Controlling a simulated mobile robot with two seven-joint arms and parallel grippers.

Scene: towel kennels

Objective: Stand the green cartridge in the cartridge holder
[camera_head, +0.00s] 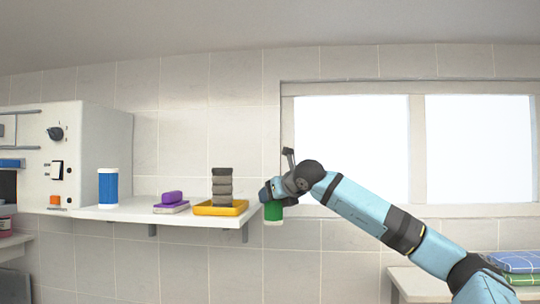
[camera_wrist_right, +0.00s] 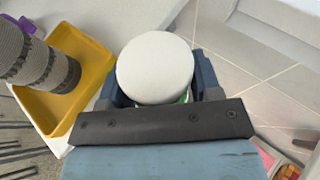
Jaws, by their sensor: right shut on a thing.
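The green cartridge (camera_head: 273,213), green with white ends, is in my right gripper (camera_head: 272,197), just beyond the right end of the shelf. It hangs about upright. In the wrist view its round white end (camera_wrist_right: 155,68) faces the camera between the blue fingers of my right gripper (camera_wrist_right: 158,85), which hide most of the green body. A blue cartridge (camera_head: 108,188) with white ends stands upright at the shelf's left. I cannot clearly make out a cartridge holder. My left gripper is not in view.
The white shelf (camera_head: 135,212) carries a yellow tray (camera_head: 238,209) with a stack of dark grey rings (camera_head: 222,186), and a purple block (camera_head: 172,197). A white cabinet (camera_head: 95,150) stands left. Folded cloths (camera_head: 520,262) lie on a table (camera_head: 415,284) at lower right.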

